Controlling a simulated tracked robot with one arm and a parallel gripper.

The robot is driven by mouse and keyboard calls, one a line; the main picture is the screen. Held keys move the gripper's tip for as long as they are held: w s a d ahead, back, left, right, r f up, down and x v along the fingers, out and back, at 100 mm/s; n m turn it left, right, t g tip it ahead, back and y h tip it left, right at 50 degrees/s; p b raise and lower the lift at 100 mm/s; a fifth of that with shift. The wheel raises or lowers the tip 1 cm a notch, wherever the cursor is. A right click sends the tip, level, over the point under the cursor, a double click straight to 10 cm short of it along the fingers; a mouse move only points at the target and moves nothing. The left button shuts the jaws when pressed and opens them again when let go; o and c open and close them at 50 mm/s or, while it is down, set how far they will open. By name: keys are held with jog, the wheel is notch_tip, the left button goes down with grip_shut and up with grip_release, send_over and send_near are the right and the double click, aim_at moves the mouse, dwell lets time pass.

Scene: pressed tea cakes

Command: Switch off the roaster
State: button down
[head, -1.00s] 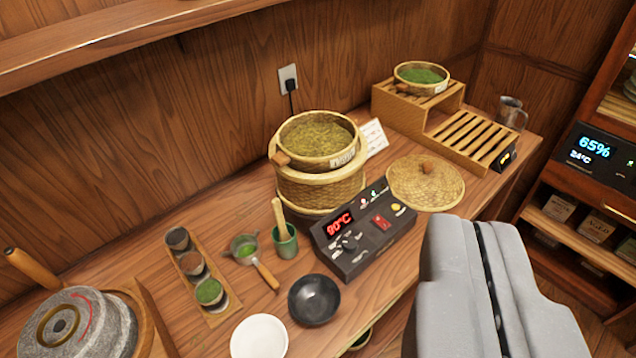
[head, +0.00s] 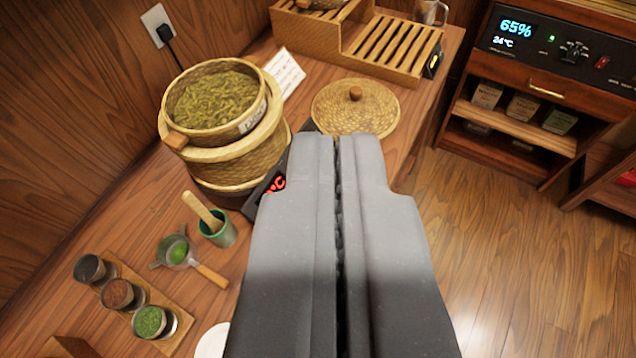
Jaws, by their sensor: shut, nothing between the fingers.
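The roaster (head: 240,160) looks to be the round woven bamboo stack on the wooden counter, with a basket of green-brown leaves (head: 215,100) on top. A dark control box (head: 275,186) stands beside it at its right. Only its left edge and part of a lit red temperature display show. My gripper (head: 340,138) covers the rest of the box, including its red switch and knobs. My gripper is shut and empty, and its tips lie over the far end of the box. I cannot tell whether it touches the box.
A woven lid (head: 356,108) lies just beyond my fingertips. A slatted wooden stand (head: 385,48) is at the back. A cabinet (head: 545,120) with its own lit panel stands right.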

jog(key=w+a+f+m+g+h, duration=0.1)
jog(key=w+f+m+g, duration=0.1)
jog(key=w+f, duration=0.5)
jog(key=w+a+f+m+g+h+p, duration=0.1)
jog(key=w+a+f+m+g, duration=0.1)
jog(key=w+f, duration=0.6)
jog(key=w+a+f+m+g, duration=0.1)
jog(key=w+f, duration=0.6)
jog(key=f, duration=1)
jog(key=shift+w+a+f+m+g+h+p, duration=0.2)
jog(key=shift+w+a+m+g+h+p, duration=0.1)
jog(key=shift+a+m+g+h, duration=0.1)
jog(key=x, duration=1)
jog(key=shift+w+f, duration=0.1)
notch_tip(320, 180, down, 2)
jog(key=shift+a+f+b, duration=0.15)
jog(key=shift+b, duration=0.25)
jog(key=shift+w+f, duration=0.1)
jog(key=shift+f, duration=0.6)
